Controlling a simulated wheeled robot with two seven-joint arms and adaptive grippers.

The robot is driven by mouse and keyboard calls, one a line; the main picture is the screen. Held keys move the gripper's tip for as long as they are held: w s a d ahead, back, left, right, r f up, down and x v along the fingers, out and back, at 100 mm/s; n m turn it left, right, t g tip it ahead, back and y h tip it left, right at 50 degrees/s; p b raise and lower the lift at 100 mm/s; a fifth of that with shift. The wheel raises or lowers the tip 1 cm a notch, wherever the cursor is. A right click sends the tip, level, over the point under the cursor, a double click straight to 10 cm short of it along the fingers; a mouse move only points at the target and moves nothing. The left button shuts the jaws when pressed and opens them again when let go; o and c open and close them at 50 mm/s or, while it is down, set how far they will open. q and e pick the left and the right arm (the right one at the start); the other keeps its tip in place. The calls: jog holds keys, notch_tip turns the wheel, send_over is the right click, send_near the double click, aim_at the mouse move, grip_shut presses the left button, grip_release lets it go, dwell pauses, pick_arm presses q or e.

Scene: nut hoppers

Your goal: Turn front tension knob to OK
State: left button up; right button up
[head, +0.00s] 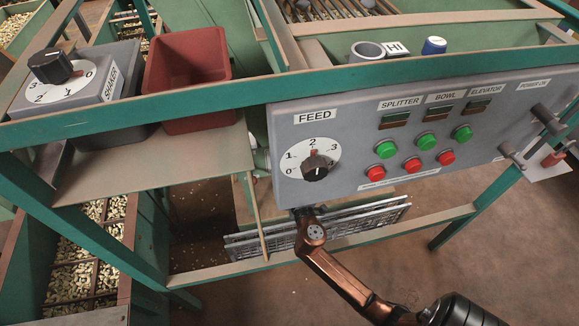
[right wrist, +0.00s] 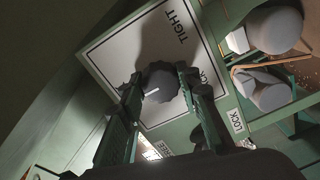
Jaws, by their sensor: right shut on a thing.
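In the right wrist view a dark round knob (right wrist: 158,86) with a short white pointer line sits on a white plate (right wrist: 115,48) marked TIGHT. A second word on the plate is partly hidden behind the right finger; no OK mark is readable. In the head view my right arm reaches up under the grey FEED panel (head: 420,150), and the knob is hidden there. My left gripper is out of view.
The panel carries the FEED knob (head: 316,168) and several green and red buttons. A SHAKER dial box (head: 110,88) and a red bin (head: 188,75) stand at left. A green rail (head: 300,78) crosses above.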

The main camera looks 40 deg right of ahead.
jog(key=shift+f, duration=0.15)
jog(key=o, duration=1.2)
jog(key=shift+c, duration=0.2)
jog(key=v, duration=1.2)
